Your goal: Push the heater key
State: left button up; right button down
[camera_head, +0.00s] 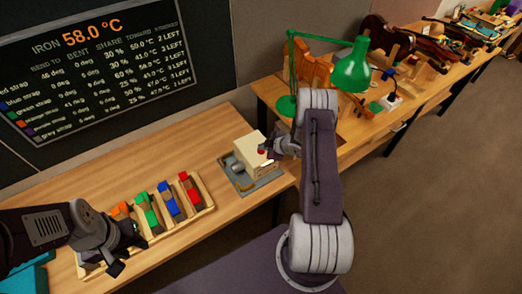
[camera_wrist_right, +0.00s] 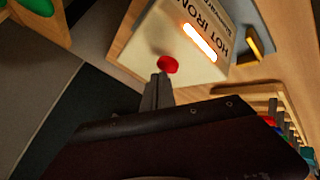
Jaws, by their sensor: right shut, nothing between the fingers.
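The heater key is a red round button (camera_wrist_right: 167,64) on the cream face of the hot iron box (camera_wrist_right: 160,35), beside a glowing bar (camera_wrist_right: 199,42). In the head view the box (camera_head: 250,152) stands on a grey plate on the bench, with the red key (camera_head: 261,153) on its right part. My right gripper (camera_wrist_right: 160,78) is shut and empty, its tips just short of the red key or at it; I cannot tell whether they touch. In the head view it is at the box's right side (camera_head: 272,150). My left gripper (camera_head: 128,248) is near the rack; its fingers are unclear.
A wooden rack (camera_head: 205,190) with red, blue, green and orange blocks stands left of the box. A dark board (camera_head: 90,60) behind reads iron 58.0 °C. A green lamp (camera_head: 352,70) and violins are on the bench further right.

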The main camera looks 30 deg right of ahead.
aim_at(263, 152)
notch_tip(263, 152, up, 6)
jog(key=p, duration=0.4)
jog(key=shift+r+p, duration=0.1)
jog(key=shift+p, duration=0.25)
